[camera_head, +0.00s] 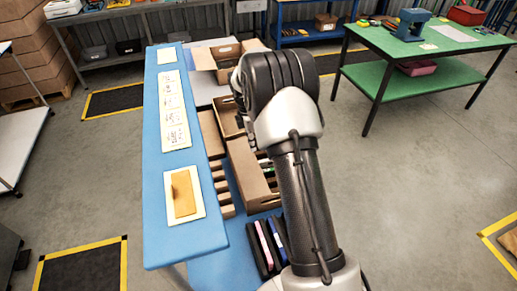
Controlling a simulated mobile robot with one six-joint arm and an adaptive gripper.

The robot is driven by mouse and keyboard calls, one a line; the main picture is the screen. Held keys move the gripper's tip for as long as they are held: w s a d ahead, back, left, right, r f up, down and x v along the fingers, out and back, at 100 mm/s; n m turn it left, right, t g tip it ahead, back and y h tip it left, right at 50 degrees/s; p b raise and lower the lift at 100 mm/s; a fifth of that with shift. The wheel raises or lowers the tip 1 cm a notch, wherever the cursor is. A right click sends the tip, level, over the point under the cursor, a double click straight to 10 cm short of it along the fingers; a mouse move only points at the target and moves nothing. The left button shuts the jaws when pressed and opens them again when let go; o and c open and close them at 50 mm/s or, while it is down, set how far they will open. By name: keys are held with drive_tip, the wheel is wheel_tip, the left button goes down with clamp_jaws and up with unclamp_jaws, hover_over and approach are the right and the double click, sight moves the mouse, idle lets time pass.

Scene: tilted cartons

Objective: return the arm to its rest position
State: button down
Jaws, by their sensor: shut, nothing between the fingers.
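My arm (303,185) rises from the bottom of the head view and bends at a thick black joint near the middle. My gripper does not show; the arm hides what lies behind its upper joint. An open brown carton (247,178) stands tilted on the blue bench just left of the arm. Part of its inside is hidden by the arm. Another brown carton (226,117) lies farther back, also partly covered.
A blue raised shelf (157,128) with paper sheets and a brown flat piece (183,194) runs along the left. Dark and pink upright items (262,243) stand near the front. A green table (432,45) stands at the back right.

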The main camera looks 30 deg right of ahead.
wheel_tip(320, 180, up, 6)
drive_tip(key=p, duration=0.1)
drive_tip(key=shift+a, duration=0.4)
